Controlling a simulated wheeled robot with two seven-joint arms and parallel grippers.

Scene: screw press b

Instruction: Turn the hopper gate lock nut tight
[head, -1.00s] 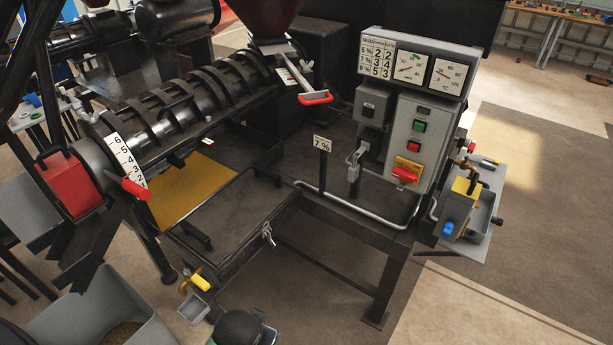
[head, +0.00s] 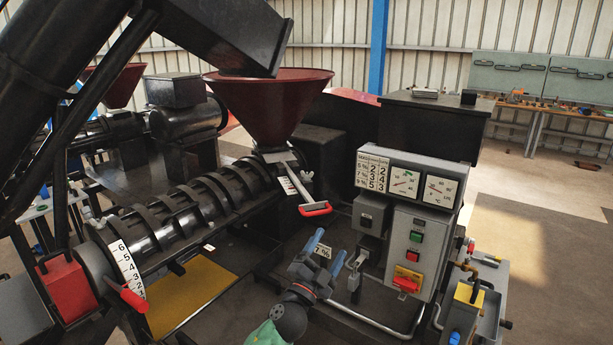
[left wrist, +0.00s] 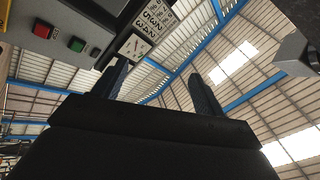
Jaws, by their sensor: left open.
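The red hopper (head: 268,100) stands over the barrel in the head view. Under it is the gate slide with a white scale (head: 293,186) and a red-handled end (head: 315,209). A small grey wing-shaped nut (head: 306,178) sits beside the scale; I take it for the lock nut, and its tightness cannot be seen. My left gripper (head: 329,244) is open and empty, its blue fingers pointing up, below and right of the red handle and apart from it. Its fingers also show in the left wrist view (left wrist: 160,88), with nothing between them. My right gripper is not in view.
A control box (head: 411,240) with gauges and buttons stands right of my left gripper. The ribbed black barrel (head: 195,217) runs to the left. A grey part (left wrist: 296,55) is at the wrist view's right.

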